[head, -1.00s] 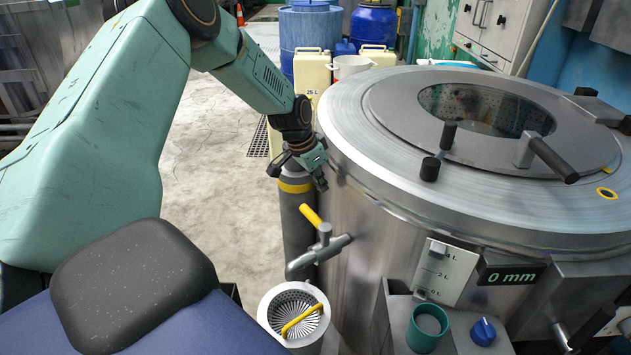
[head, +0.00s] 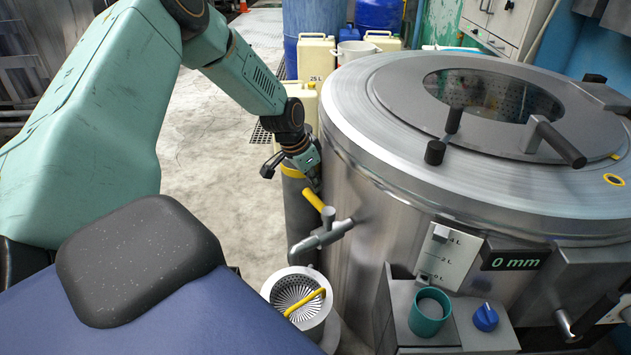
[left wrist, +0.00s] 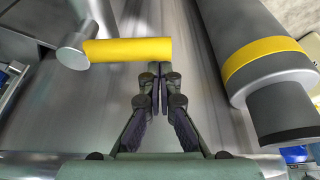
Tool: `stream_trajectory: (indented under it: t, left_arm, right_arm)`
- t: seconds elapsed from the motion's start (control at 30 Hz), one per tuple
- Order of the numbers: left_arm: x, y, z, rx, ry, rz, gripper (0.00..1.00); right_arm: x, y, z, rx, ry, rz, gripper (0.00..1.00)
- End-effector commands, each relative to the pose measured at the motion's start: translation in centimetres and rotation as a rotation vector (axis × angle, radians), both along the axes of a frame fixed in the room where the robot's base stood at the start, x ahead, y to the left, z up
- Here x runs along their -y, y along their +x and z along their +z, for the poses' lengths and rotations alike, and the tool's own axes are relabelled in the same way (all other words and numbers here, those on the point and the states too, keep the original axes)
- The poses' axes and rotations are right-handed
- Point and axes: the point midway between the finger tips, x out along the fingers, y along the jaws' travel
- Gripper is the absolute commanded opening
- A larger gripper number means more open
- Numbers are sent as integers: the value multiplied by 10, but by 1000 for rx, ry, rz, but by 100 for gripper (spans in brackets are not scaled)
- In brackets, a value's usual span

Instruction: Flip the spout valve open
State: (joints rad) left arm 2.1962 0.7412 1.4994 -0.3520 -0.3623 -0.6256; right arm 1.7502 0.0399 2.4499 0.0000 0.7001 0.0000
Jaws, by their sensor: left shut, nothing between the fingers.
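The spout valve has a yellow lever (head: 313,199) on a grey metal spout (head: 322,237) that sticks out from the side of the steel drum (head: 375,190). The lever slants up and left from the spout. In the left wrist view the yellow lever (left wrist: 128,51) lies crosswise just beyond the fingertips, to their left. My left gripper (head: 314,184) is just above the lever's free end in the head view. In the left wrist view its fingers (left wrist: 157,70) are together and empty. I cannot tell whether they touch the lever. My right gripper is not in view.
A white strainer bucket (head: 325,318) with a yellow handle stands below the spout. A dark cylinder with a yellow band (left wrist: 262,58) stands close to the gripper's right in the wrist view. A teal cup (head: 430,312) sits on the drum's front ledge.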

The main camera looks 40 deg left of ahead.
Motion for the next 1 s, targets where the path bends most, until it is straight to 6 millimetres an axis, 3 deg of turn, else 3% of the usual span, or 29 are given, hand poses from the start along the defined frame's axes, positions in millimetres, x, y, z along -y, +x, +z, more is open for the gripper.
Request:
stream_trajectory:
  t: [1.0]
  left_arm:
    - [-8, -8, 1, -4, -1, 124, 0]
  right_arm:
    - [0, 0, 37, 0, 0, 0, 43]
